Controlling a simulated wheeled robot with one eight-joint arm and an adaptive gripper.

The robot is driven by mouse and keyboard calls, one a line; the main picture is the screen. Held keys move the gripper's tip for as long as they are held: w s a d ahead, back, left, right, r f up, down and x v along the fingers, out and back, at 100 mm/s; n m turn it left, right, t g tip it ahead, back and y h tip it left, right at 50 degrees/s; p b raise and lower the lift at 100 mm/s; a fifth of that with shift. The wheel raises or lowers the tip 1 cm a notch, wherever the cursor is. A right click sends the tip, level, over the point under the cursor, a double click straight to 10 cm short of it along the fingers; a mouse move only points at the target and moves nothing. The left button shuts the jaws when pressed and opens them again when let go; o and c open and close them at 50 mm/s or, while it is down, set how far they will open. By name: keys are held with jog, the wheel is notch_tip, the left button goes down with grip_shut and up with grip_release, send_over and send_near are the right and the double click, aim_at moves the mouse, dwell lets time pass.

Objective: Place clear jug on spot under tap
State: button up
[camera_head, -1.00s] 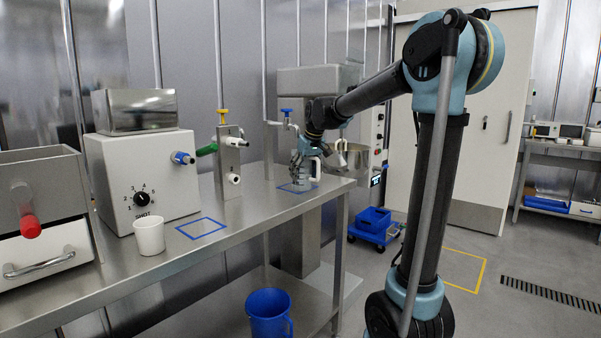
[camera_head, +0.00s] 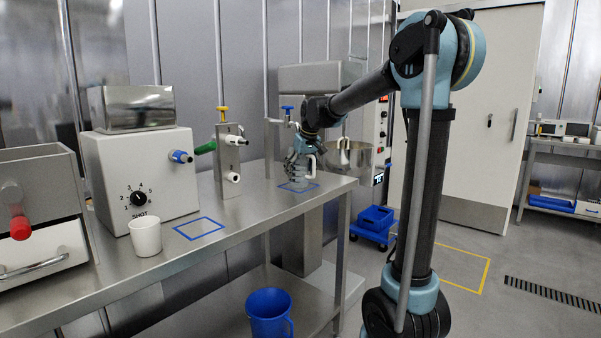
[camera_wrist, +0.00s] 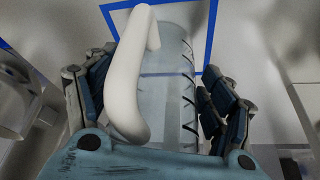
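The clear jug (camera_head: 299,174) is at the blue outlined square (camera_head: 313,187) on the steel bench, below the blue-topped tap (camera_head: 287,118). It looks upright; I cannot tell whether its base touches the bench. Its white handle (camera_head: 311,166) faces right. My gripper (camera_head: 296,162) reaches down around the jug, with its fingers partly covering it. In the wrist view the clear body (camera_wrist: 165,85) lies between the blue-grey fingers, which are close along both sides, and the handle (camera_wrist: 130,90) arches over it. The blue outline (camera_wrist: 207,35) shows beyond the jug.
A second blue square (camera_head: 199,229) on the bench is empty. Near it stand a white cup (camera_head: 146,236), a dosing machine (camera_head: 150,175) and a yellow-topped valve (camera_head: 229,160). A steel bowl (camera_head: 350,160) is behind right of the jug. A blue bucket (camera_head: 269,314) stands below.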

dwell(0.3)
jog(key=v, duration=1.2)
jog(key=s+d+f+m+h, duration=0.1)
jog(key=s+d+f+m, duration=0.1)
jog(key=s+d+f, duration=0.6)
jog(key=s+d+f+m, duration=0.1)
jog(key=s+d+f, duration=0.45)
jog(key=s, duration=0.45)
jog(key=s+d+f+m, duration=0.1)
jog(key=s+d+f, duration=0.1)
jog(key=s+f, duration=0.4)
jog(key=s+d+f+m+g+h, duration=0.1)
jog(key=s+d+f, duration=0.2)
jog(key=s+f, duration=0.3)
jog(key=s+d+f+m, duration=0.1)
jog(key=s+d+f, duration=0.2)
jog(key=s+f, duration=0.3)
jog(key=shift+f+g, duration=0.25)
jog(key=shift+g, duration=0.15)
jog(key=shift+w+f, duration=0.2)
jog(key=shift+w, duration=0.25)
